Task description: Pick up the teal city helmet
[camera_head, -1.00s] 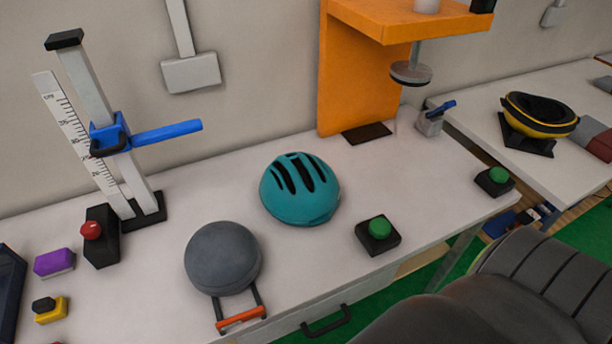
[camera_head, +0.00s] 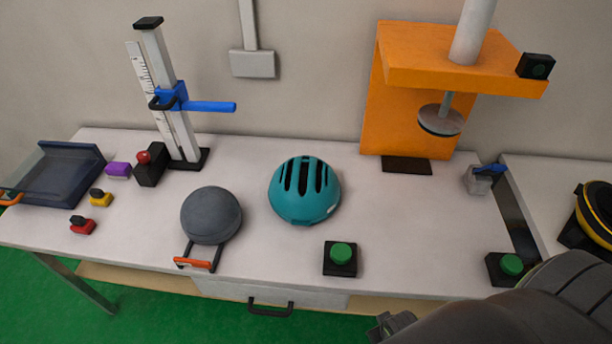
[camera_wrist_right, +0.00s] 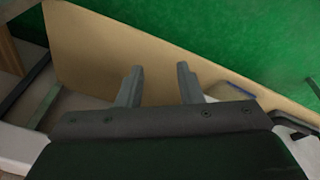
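The teal city helmet (camera_head: 304,196) sits dome up on the white table, near its middle, with dark vent slots on top. My right gripper (camera_wrist_right: 160,84) shows in the right wrist view with its two fingers apart and nothing between them. Below it there are a tan board and green floor. In the head view my right arm (camera_head: 520,312) comes in at the lower right, in front of the table and apart from the helmet. My left gripper is not in view.
A grey dome with an orange handle (camera_head: 211,216) stands left of the helmet. A green button box (camera_head: 340,259) is in front of it. The orange press (camera_head: 450,70) and blue-armed height stand (camera_head: 172,100) rise behind. A drawer handle (camera_head: 270,307) juts from the front.

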